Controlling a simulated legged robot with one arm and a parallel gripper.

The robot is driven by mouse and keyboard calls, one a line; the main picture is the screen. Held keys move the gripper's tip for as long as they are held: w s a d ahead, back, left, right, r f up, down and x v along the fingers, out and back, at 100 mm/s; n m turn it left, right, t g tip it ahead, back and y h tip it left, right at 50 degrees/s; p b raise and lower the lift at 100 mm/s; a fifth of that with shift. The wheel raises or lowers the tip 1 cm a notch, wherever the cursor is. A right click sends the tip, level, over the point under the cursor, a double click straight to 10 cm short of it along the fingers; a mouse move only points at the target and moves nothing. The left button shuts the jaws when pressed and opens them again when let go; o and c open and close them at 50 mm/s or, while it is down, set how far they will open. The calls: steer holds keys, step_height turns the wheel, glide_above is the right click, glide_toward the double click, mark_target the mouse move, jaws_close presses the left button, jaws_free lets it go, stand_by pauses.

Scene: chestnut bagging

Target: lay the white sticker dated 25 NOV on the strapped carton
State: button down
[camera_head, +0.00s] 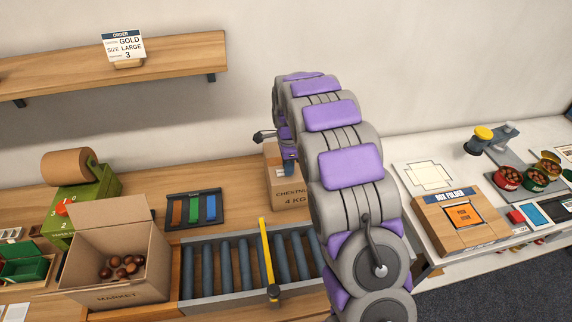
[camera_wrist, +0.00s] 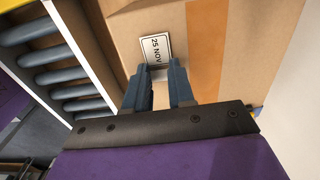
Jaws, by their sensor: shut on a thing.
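The white sticker (camera_wrist: 155,48) reads 25 NOV and shows just beyond my fingertips in the wrist view, over the carton's face. My gripper (camera_wrist: 160,72) has blue fingers and is shut on the sticker's near edge. The carton (camera_wrist: 240,35) is brown, with a darker orange-brown band (camera_wrist: 206,45) to the right of the sticker. I cannot tell whether the sticker touches the carton. In the head view the carton (camera_head: 290,197), printed CHESTNUT 4 KG, is partly hidden by my arm. Only a bit of my gripper (camera_head: 289,168) shows there, at the carton.
A roller conveyor (camera_head: 185,272) with a yellow bar (camera_head: 267,255) lies in front of the carton. An open MARKET box (camera_head: 120,295) of chestnuts stands left. A rack of coloured strips (camera_head: 195,209) lies behind the conveyor. A box folder (camera_head: 462,222) stands on the right table.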

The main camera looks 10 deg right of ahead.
steer(key=shift+d, duration=0.75)
steer(key=c, duration=1.3)
jaws_free()
steer(key=shift+a, duration=0.15)
steer(key=o, duration=0.4)
steer(key=shift+a, duration=0.9)
steer(key=shift+d+r, duration=0.1)
steer(key=shift+d, duration=0.65)
steer(key=shift+d+r, duration=0.1)
steer(key=shift+r, duration=0.35)
steer(key=shift+a+r+p, duration=0.7)
steer(key=shift+r, duration=0.2)
steer(key=shift+d+r+p, duration=0.25)
steer(key=shift+d+r, duration=0.05)
steer(key=shift+r, duration=0.25)
steer(key=shift+d+r+p, duration=0.25)
steer(key=shift+r, duration=0.3)
steer(key=shift+a+r+p, duration=0.2)
steer(key=shift+r+p, duration=0.05)
steer(key=shift+r, duration=0.25)
steer(key=shift+a+r+p, duration=0.2)
steer(key=shift+r, duration=0.25)
steer(key=shift+d, duration=0.3)
steer(key=shift+r, duration=0.1)
